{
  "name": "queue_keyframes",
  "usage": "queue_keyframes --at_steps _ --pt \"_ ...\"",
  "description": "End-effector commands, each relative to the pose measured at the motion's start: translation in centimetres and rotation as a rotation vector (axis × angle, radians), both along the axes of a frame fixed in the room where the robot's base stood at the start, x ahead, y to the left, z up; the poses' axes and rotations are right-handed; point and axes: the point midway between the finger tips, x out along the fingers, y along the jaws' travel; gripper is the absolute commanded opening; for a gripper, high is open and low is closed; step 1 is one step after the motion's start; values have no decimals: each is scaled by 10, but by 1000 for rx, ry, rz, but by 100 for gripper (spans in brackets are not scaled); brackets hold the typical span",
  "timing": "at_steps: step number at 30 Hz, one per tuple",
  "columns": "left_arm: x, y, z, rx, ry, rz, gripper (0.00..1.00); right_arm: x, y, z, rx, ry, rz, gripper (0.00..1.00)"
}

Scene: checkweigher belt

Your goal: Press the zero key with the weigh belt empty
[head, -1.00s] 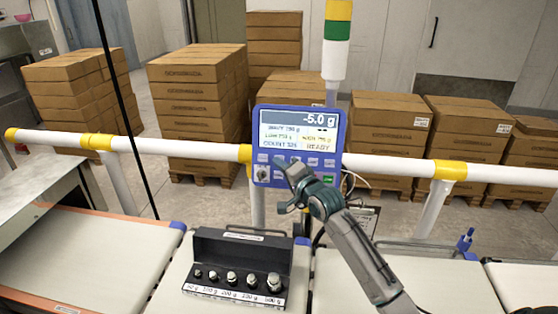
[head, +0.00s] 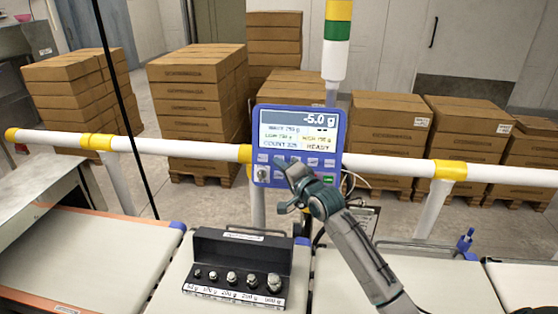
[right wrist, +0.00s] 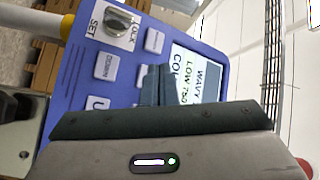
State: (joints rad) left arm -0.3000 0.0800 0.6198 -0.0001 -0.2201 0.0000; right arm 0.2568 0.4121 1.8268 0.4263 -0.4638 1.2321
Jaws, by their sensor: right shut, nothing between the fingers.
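The blue control panel (head: 299,145) is mounted at the white rail, and its screen (head: 298,131) reads -5.0 g. Below the screen are rows of small pale keys and a key switch (head: 262,173). My right gripper (head: 290,170) is shut and empty at the panel's key rows, hiding some of the keys. In the right wrist view its dark fingertips (right wrist: 157,86) lie over the keys beside the screen; I cannot tell whether they touch. The zero key's label is not readable. The middle belt (head: 172,285) carries a black weight rack. My left gripper is not in view.
The black rack (head: 240,248) holds several metal weights in a row. Belts lie to the left (head: 80,250) and right (head: 450,285). A white and yellow rail (head: 200,149) runs behind them. Stacked cartons (head: 198,110) stand beyond the rail. A clipboard (head: 365,218) hangs behind my right arm.

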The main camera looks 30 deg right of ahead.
Motion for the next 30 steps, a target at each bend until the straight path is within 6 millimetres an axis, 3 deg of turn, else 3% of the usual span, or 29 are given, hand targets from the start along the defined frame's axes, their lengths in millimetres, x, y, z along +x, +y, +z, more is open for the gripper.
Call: queue_keyframes --at_steps 30 --pt "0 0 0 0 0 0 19 7 -5 -2 0 0 0 0"
